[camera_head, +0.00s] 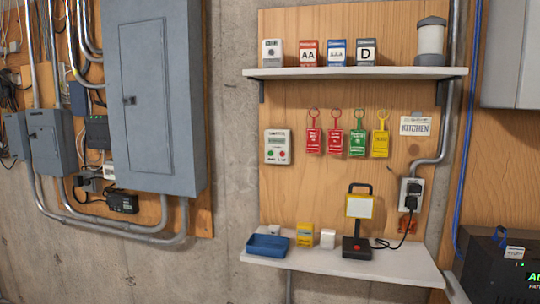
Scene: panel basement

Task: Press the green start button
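A small white control box (278,147) hangs on the plywood board, left of a row of hanging tags. It has a small greenish display and two round buttons below it. The red button (270,154) is on the left and the green button (282,154) is on the right. Nothing covers the box. Neither of my grippers shows in the head view.
Red, green and yellow tags (335,139) hang beside the box. An upper shelf (350,73) with small boxes juts out above. A lower shelf (335,264) holds a blue tray (267,246) and a work lamp (358,222). A grey electrical panel (150,95) is left.

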